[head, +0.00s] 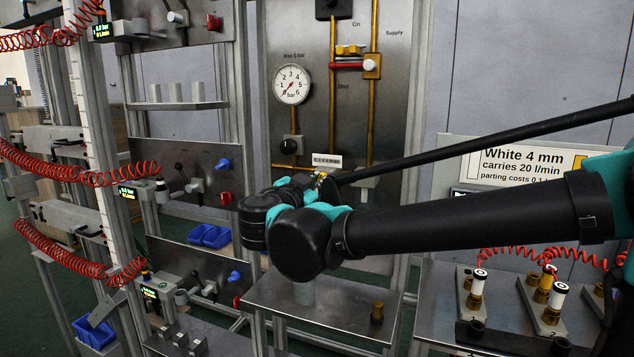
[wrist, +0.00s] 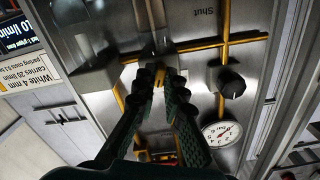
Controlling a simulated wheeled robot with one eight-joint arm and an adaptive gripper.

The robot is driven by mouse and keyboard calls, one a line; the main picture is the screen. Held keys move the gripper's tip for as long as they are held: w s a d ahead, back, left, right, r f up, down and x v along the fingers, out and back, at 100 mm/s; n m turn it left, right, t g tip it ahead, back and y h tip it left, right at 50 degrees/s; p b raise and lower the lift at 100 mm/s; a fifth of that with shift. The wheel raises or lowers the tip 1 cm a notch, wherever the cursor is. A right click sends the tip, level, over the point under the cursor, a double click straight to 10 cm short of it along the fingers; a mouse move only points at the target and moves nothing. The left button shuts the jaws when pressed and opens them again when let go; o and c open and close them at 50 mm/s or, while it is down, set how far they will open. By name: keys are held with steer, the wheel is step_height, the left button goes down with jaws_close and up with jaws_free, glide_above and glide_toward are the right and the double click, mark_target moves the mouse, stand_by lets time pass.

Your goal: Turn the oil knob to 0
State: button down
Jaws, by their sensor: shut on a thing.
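My gripper (wrist: 160,84) is shut at the steel panel (wrist: 194,110), its two dark fingers closed around a small brass-yellow piece (wrist: 160,71), which I take to be the oil knob. Only a little of this piece shows between the fingertips, and its scale and setting cannot be read. In the head view my gripper (head: 322,181) is at the panel's lower part, just below a small white label (head: 327,160). My arm hides most of it there.
A black knob (head: 290,145) sits below the round pressure gauge (head: 292,85), left of my gripper. Brass pipes (head: 333,110) run along the panel. A red-handled valve (head: 347,66) is above. A steel shelf (head: 330,310) with a brass fitting (head: 377,312) lies below my arm.

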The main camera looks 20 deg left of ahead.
steer(key=n, duration=2.2)
steer(key=shift+r+n, duration=0.1)
steer(key=shift+n, duration=0.2)
stand_by(0.4)
steer(key=c, duration=1.5)
jaws_free()
